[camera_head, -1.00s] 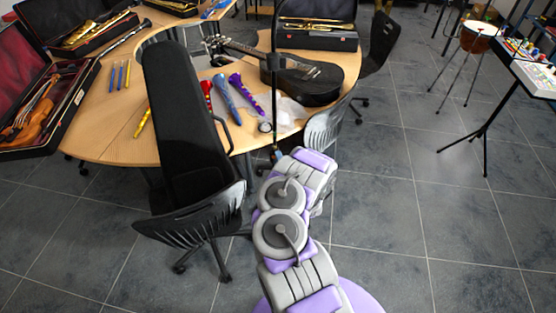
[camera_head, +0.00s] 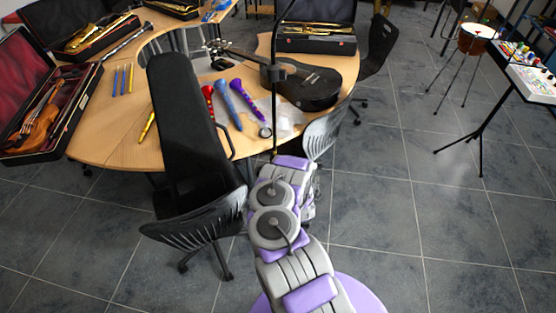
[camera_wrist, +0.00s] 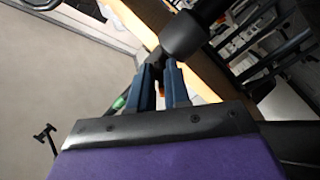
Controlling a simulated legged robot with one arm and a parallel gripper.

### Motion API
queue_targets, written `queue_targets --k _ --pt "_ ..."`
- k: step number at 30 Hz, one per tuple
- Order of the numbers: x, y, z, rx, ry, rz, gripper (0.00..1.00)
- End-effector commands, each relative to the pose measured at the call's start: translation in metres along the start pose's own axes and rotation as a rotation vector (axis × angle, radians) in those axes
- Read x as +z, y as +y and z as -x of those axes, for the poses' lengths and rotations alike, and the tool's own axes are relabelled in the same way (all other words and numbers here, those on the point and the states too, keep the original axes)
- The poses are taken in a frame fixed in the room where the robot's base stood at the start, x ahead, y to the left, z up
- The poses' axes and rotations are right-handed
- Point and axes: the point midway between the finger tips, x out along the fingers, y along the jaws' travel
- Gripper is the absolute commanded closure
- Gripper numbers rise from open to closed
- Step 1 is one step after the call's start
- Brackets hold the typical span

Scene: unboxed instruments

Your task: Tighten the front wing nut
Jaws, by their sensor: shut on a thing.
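In the wrist view, the two blue fingers of my gripper (camera_wrist: 161,76) are closed in around a small dark piece (camera_wrist: 154,66), which I take to be the front wing nut. The fingers hide most of it, so its wings and angle cannot be made out. A black rounded collar (camera_wrist: 183,37) of a stand is just above the fingertips. My arm hides my gripper there.
The wooden table (camera_head: 115,145) holds a black guitar (camera_head: 305,88), coloured recorders (camera_head: 228,100) and an open violin case (camera_head: 50,105). A grey chair (camera_head: 325,132) is near the pole.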

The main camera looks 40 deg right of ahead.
Motion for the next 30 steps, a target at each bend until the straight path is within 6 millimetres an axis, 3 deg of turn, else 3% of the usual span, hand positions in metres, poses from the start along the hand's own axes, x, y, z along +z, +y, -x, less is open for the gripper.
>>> queue_targets --k 30 --pt "0.0034 -0.0052 0.0022 -0.005 -0.012 -0.966 1.00"
